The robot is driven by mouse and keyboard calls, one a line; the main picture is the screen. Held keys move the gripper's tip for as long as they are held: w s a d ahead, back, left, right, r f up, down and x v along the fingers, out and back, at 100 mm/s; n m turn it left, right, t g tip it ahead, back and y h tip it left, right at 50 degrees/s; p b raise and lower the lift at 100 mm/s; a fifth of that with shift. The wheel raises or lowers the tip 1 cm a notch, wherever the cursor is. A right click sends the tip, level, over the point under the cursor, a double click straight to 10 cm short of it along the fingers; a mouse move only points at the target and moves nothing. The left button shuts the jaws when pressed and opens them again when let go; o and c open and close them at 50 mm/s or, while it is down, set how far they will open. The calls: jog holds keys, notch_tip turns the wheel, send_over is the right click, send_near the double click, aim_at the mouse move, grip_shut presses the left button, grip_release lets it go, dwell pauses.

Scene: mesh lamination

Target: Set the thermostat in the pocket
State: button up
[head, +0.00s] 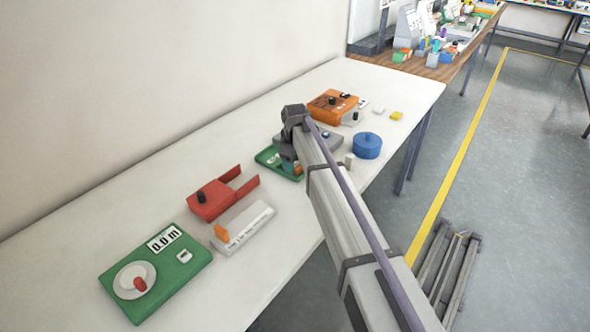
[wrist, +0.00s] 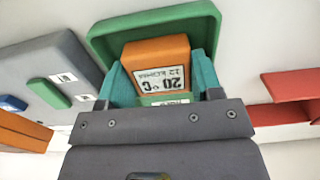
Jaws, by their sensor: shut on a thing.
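The thermostat, an orange block (wrist: 155,52) with a white label reading 20 °C, is held between my gripper's teal fingers (wrist: 158,78) in the wrist view. My gripper is shut on its sides. Beyond it is a shallow green tray (wrist: 150,22) with a raised rim, perhaps the pocket. The block overlaps the tray's interior; I cannot tell if it touches the floor. In the head view my gripper (head: 288,166) points down at the green tray (head: 265,155), and a bit of orange (head: 298,169) shows beside it. My arm and fingers hide part of the tray.
A grey panel (wrist: 50,65) lies close beside the tray. A red open-ended holder (head: 208,199), a white labelled block (head: 243,228) and a green dial panel (head: 185,262) lie nearer. An orange box (head: 333,105) and a blue round pot (head: 367,146) stand beyond.

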jog(key=o, duration=0.6)
jog(key=shift+f, duration=0.1)
jog(key=shift+o, duration=1.2)
notch_tip(320, 180, up, 13)
jog(key=p, duration=1.2)
jog(key=shift+f, duration=0.2)
jog(key=shift+f, duration=0.1)
